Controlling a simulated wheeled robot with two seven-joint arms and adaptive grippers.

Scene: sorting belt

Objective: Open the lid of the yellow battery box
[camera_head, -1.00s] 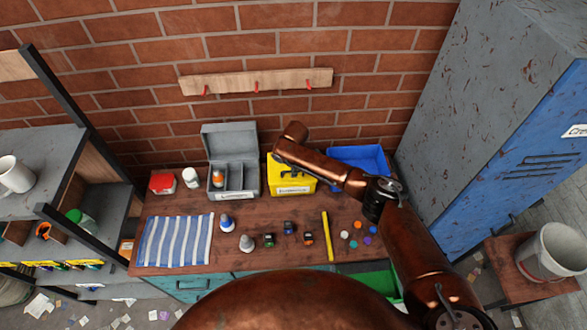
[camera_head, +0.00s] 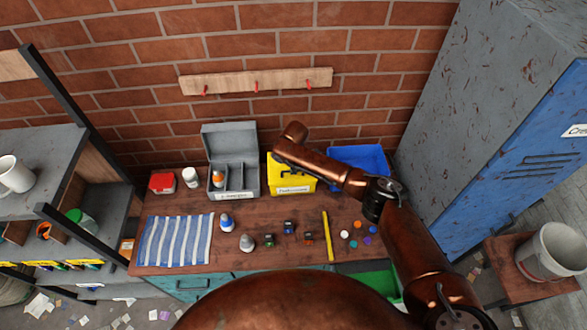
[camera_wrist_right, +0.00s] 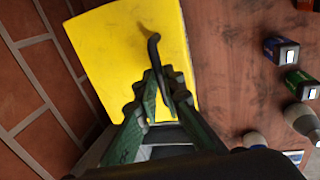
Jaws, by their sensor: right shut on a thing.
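The yellow battery box (camera_head: 291,186) stands on the wooden workbench near the wall, with a pale label on its front. Its lid is down, and part of it is hidden behind my right arm in the head view. In the right wrist view the yellow lid (camera_wrist_right: 120,45) fills the upper middle, with a dark curved handle (camera_wrist_right: 154,52) on it. My right gripper (camera_wrist_right: 163,90) has its green fingers closed around the near end of that handle. In the head view the gripper (camera_head: 292,171) is small and dark at the box. My left gripper is not in view.
A grey box (camera_head: 245,185) with its lid raised stands just left of the yellow box. A blue bin (camera_head: 372,157) is close on the right. Small bottles, batteries and a yellow strip (camera_head: 327,236) lie in front. A striped cloth (camera_head: 176,240) lies at left.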

